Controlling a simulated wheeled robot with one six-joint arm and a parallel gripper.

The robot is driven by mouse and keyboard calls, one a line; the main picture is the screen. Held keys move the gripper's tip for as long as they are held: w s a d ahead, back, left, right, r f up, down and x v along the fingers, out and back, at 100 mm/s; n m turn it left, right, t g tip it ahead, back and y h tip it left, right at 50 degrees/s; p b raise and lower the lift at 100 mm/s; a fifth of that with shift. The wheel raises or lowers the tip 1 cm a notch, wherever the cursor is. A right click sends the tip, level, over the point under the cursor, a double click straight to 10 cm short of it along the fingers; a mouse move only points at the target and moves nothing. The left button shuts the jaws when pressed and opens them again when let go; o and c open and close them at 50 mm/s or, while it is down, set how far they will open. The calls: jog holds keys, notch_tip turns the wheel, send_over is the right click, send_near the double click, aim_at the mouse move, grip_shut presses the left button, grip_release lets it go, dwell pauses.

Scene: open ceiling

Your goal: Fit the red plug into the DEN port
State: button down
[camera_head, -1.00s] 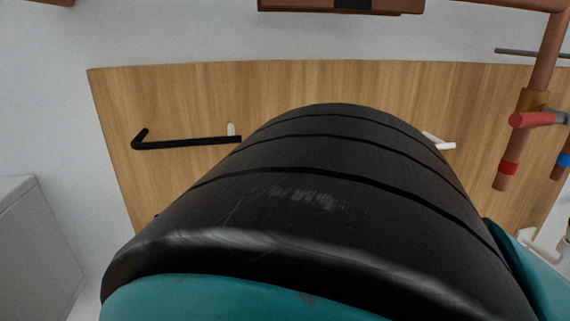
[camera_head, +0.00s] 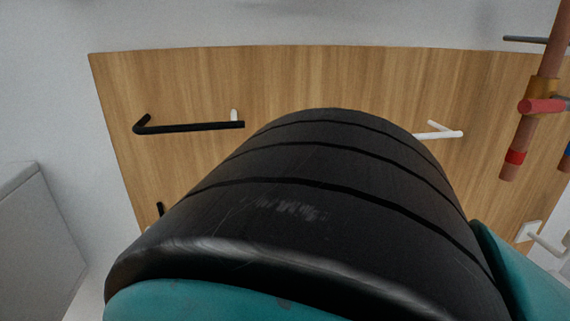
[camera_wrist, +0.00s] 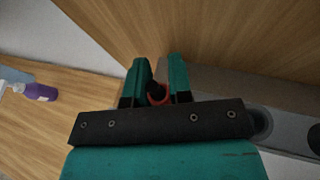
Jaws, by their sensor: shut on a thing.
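The red plug (camera_wrist: 157,97) shows in the wrist view as a red ring with a dark part, low between the teal fingers of my gripper (camera_wrist: 160,62). My gripper is shut on it, one finger on each side. The fingers and the dark gripper body hide much of the plug. In the head view my own arm fills the middle, and neither gripper nor plug can be seen there. I cannot make out a port marked DEN in either view.
A wooden panel (camera_head: 300,75) carries a black rail (camera_head: 190,127) at left and a white rail (camera_head: 440,133) at right. A copper pipe (camera_head: 525,135) with a red handle (camera_head: 542,106) stands far right. A purple bottle (camera_wrist: 40,91) is at left in the wrist view.

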jog(key=shift+f+b, duration=0.3)
jog(key=shift+f, duration=0.2)
jog(key=c, duration=0.9)
grip_release()
jog(key=shift+c, duration=0.2)
